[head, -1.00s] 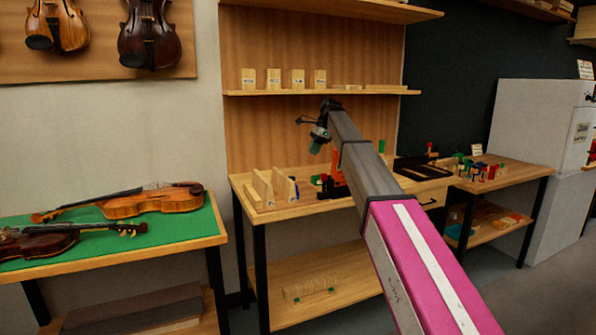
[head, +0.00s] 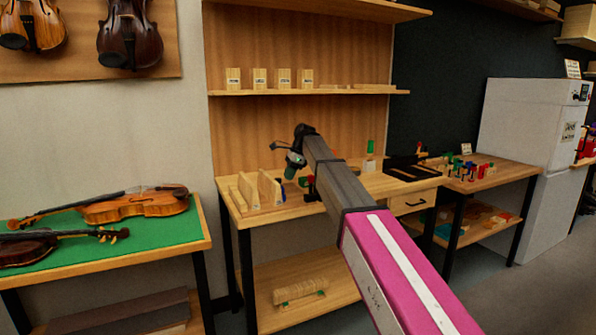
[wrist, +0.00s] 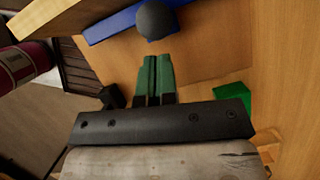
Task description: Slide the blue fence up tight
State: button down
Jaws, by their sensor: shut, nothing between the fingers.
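In the head view my gripper (head: 292,164) hangs over the left part of the wooden bench (head: 290,209). My arm hides part of the bench, and the fence is not clear there.
A green block (wrist: 232,94) lies right of the fingers in the wrist view. A dark red cylinder (wrist: 24,66) is at the left. In the head view, an upright wooden rack (head: 268,188) stands left of my gripper. Several small coloured clamps (head: 468,170) stand on the right bench.

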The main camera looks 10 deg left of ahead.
aim_at(278, 179)
jog(key=shift+s+a, duration=0.15)
jog(key=shift+a, duration=0.35)
jog(key=shift+s+a, duration=0.45)
jog(key=shift+a, duration=0.2)
jog(key=shift+s+a, duration=0.4)
jog(key=shift+a, duration=0.25)
